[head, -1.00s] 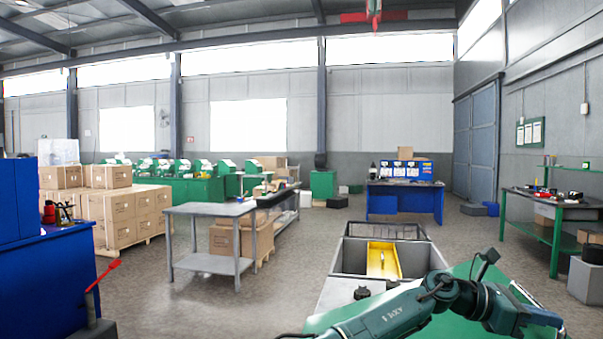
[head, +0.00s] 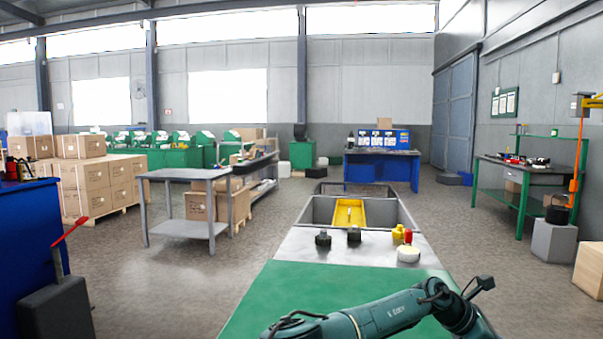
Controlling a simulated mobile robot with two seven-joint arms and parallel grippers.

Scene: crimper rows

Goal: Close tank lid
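An open grey metal tank (head: 318,210) stands in the middle, with a yellow part (head: 350,214) inside it. A dark-framed panel or rack (head: 363,189) is at the tank's far end; I cannot tell whether it is the lid. A grey metal top with two black knobs (head: 323,238) (head: 354,234), a yellow fitting, a red fitting and a white round cap (head: 408,253) is at the near side. One dark green arm of mine crosses the bottom of the view, in front of the tank. Its gripper is out of frame, and the other gripper does not show.
A green flat surface (head: 315,299) extends nearer than the metal top. A grey table (head: 190,175) and cartons (head: 100,190) stand left. A blue cabinet (head: 28,245) is at the near left, a green bench (head: 526,178) at right. Floor is open on both sides.

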